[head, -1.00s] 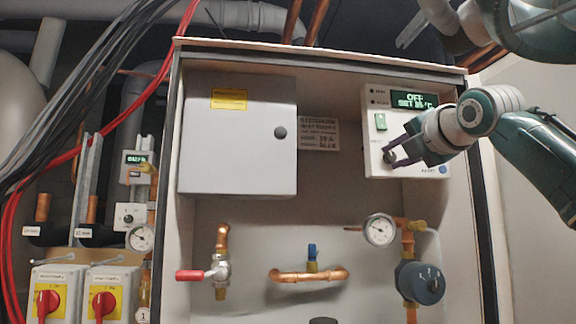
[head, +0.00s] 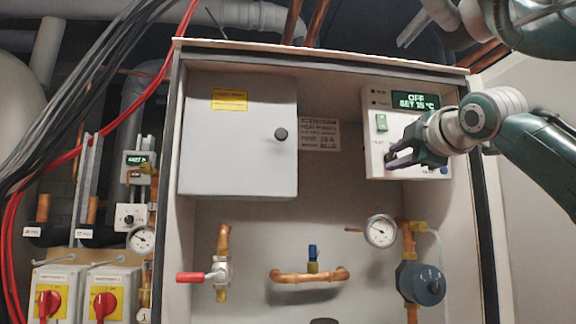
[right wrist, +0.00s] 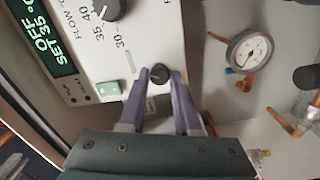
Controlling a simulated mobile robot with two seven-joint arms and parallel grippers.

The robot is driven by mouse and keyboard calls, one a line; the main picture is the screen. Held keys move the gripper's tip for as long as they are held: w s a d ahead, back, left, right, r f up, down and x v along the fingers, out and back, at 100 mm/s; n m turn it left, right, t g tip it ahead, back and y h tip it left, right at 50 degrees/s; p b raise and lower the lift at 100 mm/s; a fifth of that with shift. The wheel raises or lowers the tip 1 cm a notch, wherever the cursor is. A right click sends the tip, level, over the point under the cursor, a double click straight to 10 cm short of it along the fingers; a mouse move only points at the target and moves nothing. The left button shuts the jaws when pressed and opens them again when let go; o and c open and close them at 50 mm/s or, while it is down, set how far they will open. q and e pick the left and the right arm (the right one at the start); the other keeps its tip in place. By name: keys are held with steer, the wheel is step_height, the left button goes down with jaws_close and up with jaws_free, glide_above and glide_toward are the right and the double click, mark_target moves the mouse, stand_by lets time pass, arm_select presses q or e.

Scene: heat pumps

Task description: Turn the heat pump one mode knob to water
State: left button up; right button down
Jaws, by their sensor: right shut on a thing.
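The heat pump's control panel (head: 403,120) sits at the upper right of the open cabinet in the head view. Its green display (head: 415,99) reads OFF and SET 35 °C. My right gripper (head: 392,158) is at the panel's lower left. In the right wrist view, the purple fingers of my right gripper (right wrist: 160,80) are shut on a small black knob (right wrist: 158,74), one finger on each side. The fingers hide this knob in the head view, and its pointer and mode labels are not readable. My left gripper is not in view.
A larger black knob (right wrist: 108,8) with a flow scale and a pale green switch (right wrist: 109,91) are near the held knob. A grey box (head: 238,140) hangs at the cabinet's left. Copper pipes and a gauge (head: 381,231) are below the panel.

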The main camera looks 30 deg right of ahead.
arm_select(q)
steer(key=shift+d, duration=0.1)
arm_select(e)
steer(key=shift+f+m, duration=0.15)
steer(key=shift+m, duration=0.15)
steer(key=c, duration=0.6)
jaws_free()
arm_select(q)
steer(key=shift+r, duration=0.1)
arm_select(e)
steer(key=shift+r, duration=0.2)
